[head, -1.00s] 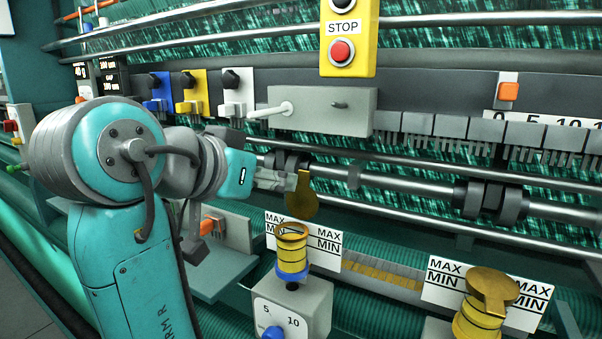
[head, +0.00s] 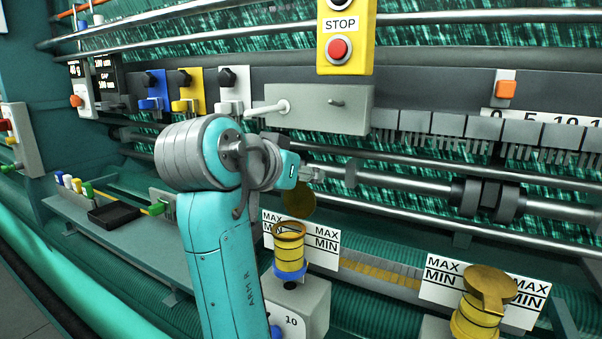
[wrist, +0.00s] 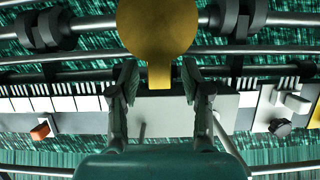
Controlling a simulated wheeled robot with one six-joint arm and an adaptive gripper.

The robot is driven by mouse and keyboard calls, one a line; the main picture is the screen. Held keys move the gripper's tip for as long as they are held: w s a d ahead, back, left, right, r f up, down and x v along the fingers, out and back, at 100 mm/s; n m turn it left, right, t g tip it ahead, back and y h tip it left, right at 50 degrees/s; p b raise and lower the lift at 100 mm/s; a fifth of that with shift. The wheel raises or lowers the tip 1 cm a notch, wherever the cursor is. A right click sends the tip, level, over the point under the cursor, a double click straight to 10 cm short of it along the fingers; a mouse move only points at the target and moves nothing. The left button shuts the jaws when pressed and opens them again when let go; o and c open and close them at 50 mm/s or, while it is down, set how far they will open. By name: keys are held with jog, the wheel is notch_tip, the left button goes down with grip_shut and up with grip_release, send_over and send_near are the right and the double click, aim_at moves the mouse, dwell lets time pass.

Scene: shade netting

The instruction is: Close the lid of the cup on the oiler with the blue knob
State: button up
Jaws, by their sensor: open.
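The oiler with the blue knob (head: 276,331) has a yellow cup (head: 291,250) on a blue collar, above a grey box. Its round brass lid (head: 300,204) stands open and upright at the back of the cup. My gripper (head: 316,174) is open and empty, just above the lid in the head view. In the wrist view the lid (wrist: 157,28) fills the top middle, its tab pointing down between the two fingertips (wrist: 160,70). I cannot tell whether the fingers touch it.
A second oiler (head: 480,312) at the right has its brass lid (head: 490,284) lying over its cup. Level cards (head: 322,252) stand behind the cups. A steel rail (head: 400,180) runs behind my gripper. A shelf (head: 80,212) with a black tray (head: 114,215) is at the left.

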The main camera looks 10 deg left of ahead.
grip_shut()
